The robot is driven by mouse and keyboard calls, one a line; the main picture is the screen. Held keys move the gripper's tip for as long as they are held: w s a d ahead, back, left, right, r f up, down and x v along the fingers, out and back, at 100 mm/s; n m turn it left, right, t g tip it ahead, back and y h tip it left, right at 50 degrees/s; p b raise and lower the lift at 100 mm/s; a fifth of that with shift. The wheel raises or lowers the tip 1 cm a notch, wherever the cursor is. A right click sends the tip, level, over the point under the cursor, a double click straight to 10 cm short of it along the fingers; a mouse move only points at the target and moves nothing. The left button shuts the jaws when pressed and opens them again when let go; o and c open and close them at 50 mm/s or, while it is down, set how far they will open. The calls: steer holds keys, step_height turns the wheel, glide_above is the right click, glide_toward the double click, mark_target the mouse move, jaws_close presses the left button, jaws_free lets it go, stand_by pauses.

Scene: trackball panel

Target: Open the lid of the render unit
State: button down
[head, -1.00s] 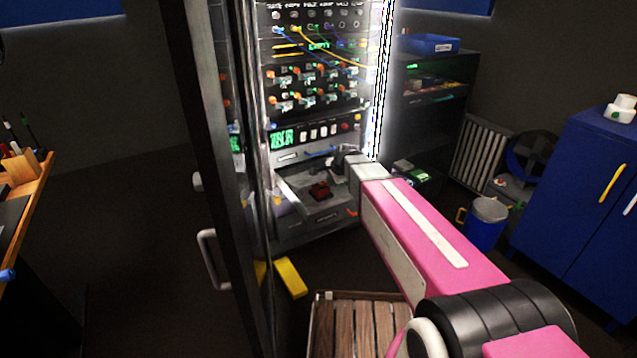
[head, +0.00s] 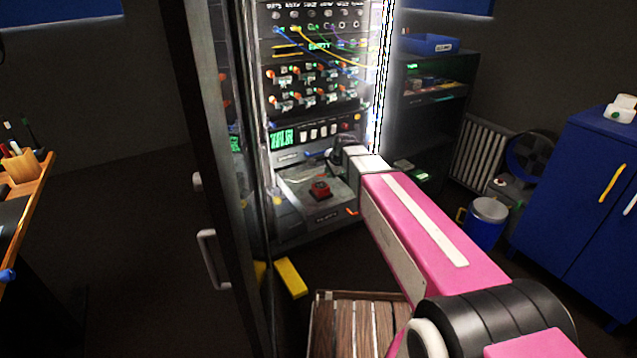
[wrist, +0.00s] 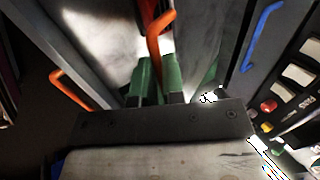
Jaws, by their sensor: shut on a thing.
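The render unit appears to be the grey lower unit (head: 293,195) of the rack, with a red block-like part on top. I cannot read its label. My gripper (wrist: 158,82) has green fingers closed around the end of an orange handle (wrist: 160,38) in the wrist view. The handle runs along a pale grey panel (wrist: 100,35), which may be the lid. In the head view my gripper (head: 337,152) is at the right side of the rack, above the unit. Its fingers and the gripped handle are hard to make out there.
A second orange handle (wrist: 70,91) and a blue handle (wrist: 260,35) lie either side of my gripper. The open rack door (head: 215,150) stands at left. A wooden crate (head: 345,325), yellow block (head: 290,277) and blue bin (head: 486,225) are on the floor.

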steer(key=shift+w+r, duration=0.1)
steer(key=shift+r, duration=0.05)
steer(key=shift+w+a+r, duration=0.25)
steer(key=shift+w+r, duration=0.1)
steer(key=shift+r, duration=0.3)
steer(key=shift+w+a+r, duration=0.25)
steer(key=shift+w+r, duration=0.05)
steer(key=shift+r, duration=0.35)
steer(key=shift+w+a+r, duration=0.3)
steer(key=shift+w+r, duration=0.15)
steer(key=shift+r, duration=0.2)
steer(key=shift+w+a+r, duration=0.3)
steer(key=shift+w+r, duration=0.1)
steer(key=shift+r, duration=0.2)
steer(key=shift+w+a+r, duration=0.35)
steer(key=shift+w+r, duration=0.15)
steer(key=shift+r, duration=0.05)
steer(key=shift+w+a+r, duration=0.35)
steer(key=shift+w+r, duration=0.15)
